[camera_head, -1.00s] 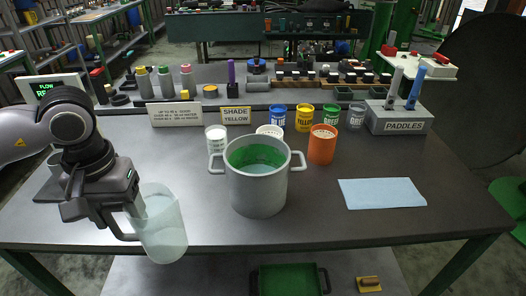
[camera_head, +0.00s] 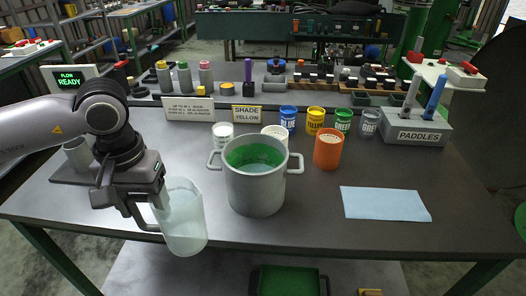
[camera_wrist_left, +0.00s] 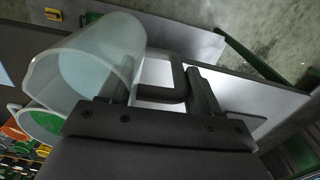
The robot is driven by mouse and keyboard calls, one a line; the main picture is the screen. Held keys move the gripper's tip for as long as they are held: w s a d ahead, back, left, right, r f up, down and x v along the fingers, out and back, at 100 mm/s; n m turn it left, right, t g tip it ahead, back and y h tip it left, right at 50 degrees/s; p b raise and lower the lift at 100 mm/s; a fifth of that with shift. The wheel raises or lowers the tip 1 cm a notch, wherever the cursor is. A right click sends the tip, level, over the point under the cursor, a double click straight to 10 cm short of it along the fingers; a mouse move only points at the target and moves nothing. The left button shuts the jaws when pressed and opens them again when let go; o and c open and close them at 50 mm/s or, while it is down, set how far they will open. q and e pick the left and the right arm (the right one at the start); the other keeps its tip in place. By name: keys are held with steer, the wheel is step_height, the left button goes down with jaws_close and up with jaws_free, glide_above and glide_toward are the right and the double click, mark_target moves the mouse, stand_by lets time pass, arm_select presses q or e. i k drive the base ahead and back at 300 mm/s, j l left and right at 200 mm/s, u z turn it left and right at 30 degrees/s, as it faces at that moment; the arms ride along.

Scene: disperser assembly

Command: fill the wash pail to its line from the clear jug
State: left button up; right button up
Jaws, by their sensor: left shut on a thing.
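The clear jug (camera_head: 183,222) holds pale liquid and hangs left of the pail, near the table's front edge. My left gripper (camera_head: 151,203) is shut on the jug's handle, on the jug's left side. The wash pail (camera_head: 256,190) is a grey two-handled pot standing on the table. Its inner wall is green, with a pale bluish surface lower down; I cannot make out a fill line. The jug is apart from the pail and roughly upright. In the left wrist view the jug (camera_wrist_left: 98,62) partly covers the pail (camera_wrist_left: 42,122). My right gripper is not in view.
Behind the pail stand a white cup (camera_head: 222,135), an orange pot (camera_head: 328,150) and several labelled color tins. A blue cloth (camera_head: 384,204) lies at the right, before the paddle block (camera_head: 418,128). A grey cylinder (camera_head: 77,155) stands behind my left arm.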

mark_target(255, 164)
steer(key=l, duration=1.4)
steer(key=k+u, duration=0.05)
